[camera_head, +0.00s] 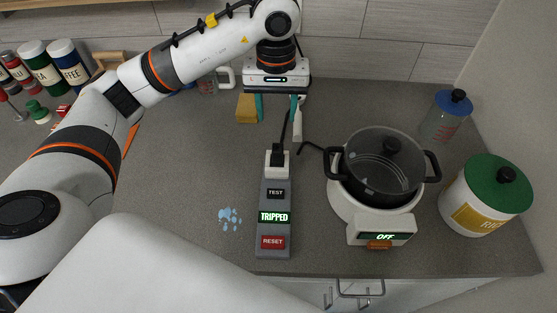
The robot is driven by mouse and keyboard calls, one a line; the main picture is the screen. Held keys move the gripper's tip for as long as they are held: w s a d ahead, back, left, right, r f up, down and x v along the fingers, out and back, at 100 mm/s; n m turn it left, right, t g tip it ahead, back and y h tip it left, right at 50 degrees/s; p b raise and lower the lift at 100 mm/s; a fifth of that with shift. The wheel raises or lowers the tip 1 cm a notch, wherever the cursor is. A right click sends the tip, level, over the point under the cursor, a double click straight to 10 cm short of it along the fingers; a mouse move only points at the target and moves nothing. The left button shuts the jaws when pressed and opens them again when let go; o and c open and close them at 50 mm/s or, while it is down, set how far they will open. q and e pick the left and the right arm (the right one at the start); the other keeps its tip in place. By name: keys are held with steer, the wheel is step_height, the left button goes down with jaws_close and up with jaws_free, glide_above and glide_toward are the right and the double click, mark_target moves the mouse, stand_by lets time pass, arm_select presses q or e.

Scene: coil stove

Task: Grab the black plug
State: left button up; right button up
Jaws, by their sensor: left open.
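The black plug (278,155) sits in the white socket (277,169) at the far end of a grey power strip (275,228). Its black cord rises from it between my gripper's fingers. The strip has a TEST button, a lit display reading "TRIPPED" and a red RESET button. My left gripper (277,107) is open, pointing down, with its two teal fingers apart. It appears above and behind the plug in the picture and is not closed on it. My right gripper is not in view.
A coil stove (366,229) reading "OFF" bears a black lidded pot (376,180) on the right. A yellow sponge (247,108) is by my gripper. A blue spill (230,217) lies left of the strip.

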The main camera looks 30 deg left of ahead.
arm_select(q)
steer(key=p, duration=0.2)
glide_above(278, 147)
steer(key=f, duration=0.6)
steer(key=shift+w+a, duration=0.1)
steer(key=shift+a, duration=0.2)
steer(key=shift+d+f+p, duration=0.15)
steer(key=shift+f+p, duration=0.4)
steer(key=f, duration=0.1)
steer(key=f+p, duration=0.1)
steer(key=f, duration=0.1)
steer(key=shift+s+d+f+p, duration=0.2)
steer(key=shift+s+f+p, duration=0.05)
steer(key=shift+p, duration=0.15)
steer(key=shift+f, duration=0.45)
steer(key=shift+c, duration=0.2)
steer(key=c, duration=1)
